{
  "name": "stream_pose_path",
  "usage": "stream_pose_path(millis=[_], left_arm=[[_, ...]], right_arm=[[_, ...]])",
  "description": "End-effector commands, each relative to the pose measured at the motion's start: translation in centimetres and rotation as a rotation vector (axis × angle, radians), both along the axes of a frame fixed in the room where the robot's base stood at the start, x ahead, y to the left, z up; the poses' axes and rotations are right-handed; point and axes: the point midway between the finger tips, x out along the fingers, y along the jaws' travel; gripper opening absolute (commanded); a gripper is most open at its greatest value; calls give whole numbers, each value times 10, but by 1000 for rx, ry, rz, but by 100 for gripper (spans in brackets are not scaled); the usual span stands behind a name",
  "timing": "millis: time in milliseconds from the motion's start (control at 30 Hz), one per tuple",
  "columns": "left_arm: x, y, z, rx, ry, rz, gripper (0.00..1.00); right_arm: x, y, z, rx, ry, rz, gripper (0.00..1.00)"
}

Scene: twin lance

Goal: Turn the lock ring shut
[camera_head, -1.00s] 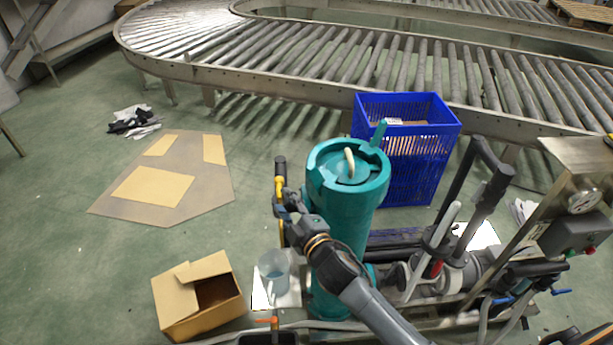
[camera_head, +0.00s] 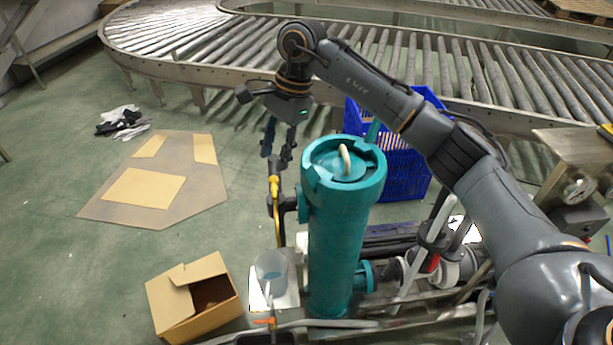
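The teal lock ring (camera_head: 318,178) sits around the top of an upright teal cylinder (camera_head: 335,245). A teal lug (camera_head: 373,132) sticks up at the ring's far right side. Inside the ring is a teal lid (camera_head: 330,162) with a cream curved handle (camera_head: 345,160). My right gripper (camera_head: 277,156) hangs fingers down, up and left of the ring, clear of it. Its two fingers are apart with nothing seen between them. My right arm reaches over from the right, behind the ring. My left gripper is not in view.
A yellow lever (camera_head: 274,190) stands at the cylinder's left, below my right gripper. A blue crate (camera_head: 405,178) and a roller conveyor (camera_head: 220,72) are behind. A clear jug (camera_head: 271,266) and a cardboard box (camera_head: 192,300) are front left. Pipes and hoses lie right of the cylinder.

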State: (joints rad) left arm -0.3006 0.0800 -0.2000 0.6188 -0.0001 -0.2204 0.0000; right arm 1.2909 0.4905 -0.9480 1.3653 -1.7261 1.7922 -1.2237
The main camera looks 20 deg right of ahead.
Motion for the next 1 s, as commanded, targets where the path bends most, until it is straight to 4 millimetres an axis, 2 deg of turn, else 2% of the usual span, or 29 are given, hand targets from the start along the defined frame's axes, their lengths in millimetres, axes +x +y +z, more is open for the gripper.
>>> stream_pose_path(millis=[33, 133, 200, 333, 467, 800, 1000], left_arm=[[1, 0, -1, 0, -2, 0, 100], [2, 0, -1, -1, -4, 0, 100], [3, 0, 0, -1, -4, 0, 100], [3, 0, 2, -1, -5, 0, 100], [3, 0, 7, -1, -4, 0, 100], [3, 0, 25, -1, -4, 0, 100], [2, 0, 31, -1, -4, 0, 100]], right_arm=[[4, -23, 12, -89, -12, 3, 36], [5, -55, 27, -213, -13, 7, 36], [4, -67, 33, -259, -9, 7, 36], [3, -73, 29, -282, -4, 7, 36], [3, -72, 11, -279, -1, 7, 36], [2, -71, -61, -276, 0, 7, 36], [3, -71, -90, -274, -4, 8, 36]])
